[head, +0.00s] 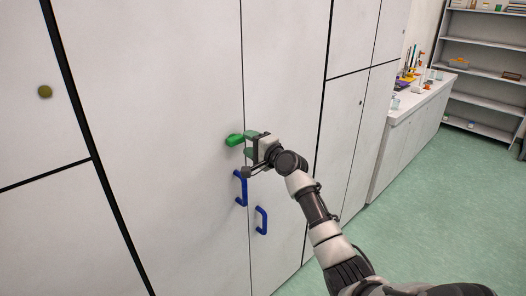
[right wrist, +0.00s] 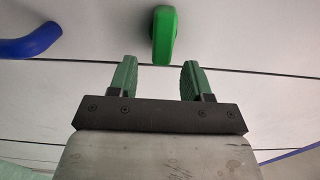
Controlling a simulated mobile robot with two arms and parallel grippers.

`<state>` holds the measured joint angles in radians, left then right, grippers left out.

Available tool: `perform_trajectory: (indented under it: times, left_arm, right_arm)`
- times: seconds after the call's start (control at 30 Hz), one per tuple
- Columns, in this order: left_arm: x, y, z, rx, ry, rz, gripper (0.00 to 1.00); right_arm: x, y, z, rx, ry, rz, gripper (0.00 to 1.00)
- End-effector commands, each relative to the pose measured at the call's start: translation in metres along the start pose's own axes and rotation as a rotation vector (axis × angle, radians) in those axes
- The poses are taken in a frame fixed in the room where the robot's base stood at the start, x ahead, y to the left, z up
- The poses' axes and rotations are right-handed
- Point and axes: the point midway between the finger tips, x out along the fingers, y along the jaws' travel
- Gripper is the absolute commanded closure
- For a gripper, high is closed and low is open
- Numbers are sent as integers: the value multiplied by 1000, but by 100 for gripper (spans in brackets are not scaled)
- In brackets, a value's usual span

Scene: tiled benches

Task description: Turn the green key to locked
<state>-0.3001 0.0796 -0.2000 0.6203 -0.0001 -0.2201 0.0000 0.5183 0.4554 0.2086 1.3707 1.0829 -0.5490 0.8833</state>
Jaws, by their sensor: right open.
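The green key (head: 235,140) sticks out of the left door of a tall white cabinet, just above two blue handles. In the right wrist view the green key (right wrist: 164,36) lies ahead of the gap between my fingers, beyond their tips. My right gripper (head: 250,143) is close to the key, in front of the cabinet doors. Its two green fingers (right wrist: 158,68) are apart with nothing between them. I cannot tell from these views whether the key stands at locked. My left gripper is not in view.
Two blue handles (head: 241,188) (head: 261,220) sit on the doors below the key. One blue handle (right wrist: 30,42) shows at the left of the right wrist view. A bench (head: 420,100) with small items and grey shelves (head: 487,45) stand at right. The green floor (head: 400,215) is clear.

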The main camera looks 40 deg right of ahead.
Motion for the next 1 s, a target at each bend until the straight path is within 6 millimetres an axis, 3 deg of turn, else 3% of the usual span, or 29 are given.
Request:
perform_trajectory:
  times: [0.2, 0.4, 1.0]
  left_arm:
    - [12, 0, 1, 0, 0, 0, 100]
    - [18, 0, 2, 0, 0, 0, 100]
    - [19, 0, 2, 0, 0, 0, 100]
  right_arm:
    - [-45, 4, -1, -3, 1, 1, 51]
    - [-74, 2, -1, 0, 1, -1, 51]
    - [-82, 0, -1, 0, 1, 0, 51]
